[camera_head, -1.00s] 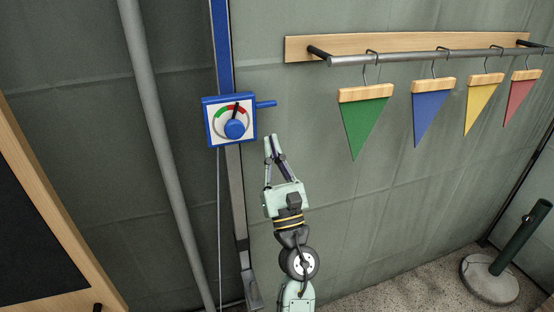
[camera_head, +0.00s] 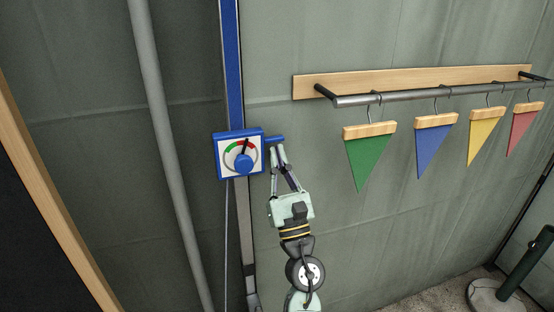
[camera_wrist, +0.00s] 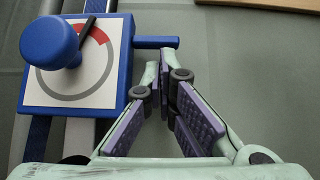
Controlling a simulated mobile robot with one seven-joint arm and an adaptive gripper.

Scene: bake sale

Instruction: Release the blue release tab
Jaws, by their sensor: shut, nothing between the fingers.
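The blue release tab (camera_head: 275,139) is a short bar sticking out from the right side of a blue box with a white dial face (camera_head: 228,146). In the wrist view the tab (camera_wrist: 156,42) runs level, just beyond my fingertips. The box carries a round blue knob (camera_head: 243,163), a black pointer and a green-to-red arc. My gripper (camera_head: 277,150) is shut and empty, with its tips right below the tab. In the wrist view my gripper (camera_wrist: 158,62) sits under the tab's outer half; I cannot tell whether it touches.
The box is mounted on a blue and grey upright post (camera_head: 234,70) against a green-grey fabric wall. A grey pole (camera_head: 165,140) stands to the left. At right a rail (camera_head: 400,96) holds hanging pennants, the nearest green (camera_head: 369,160). The wall below the pennants is clear.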

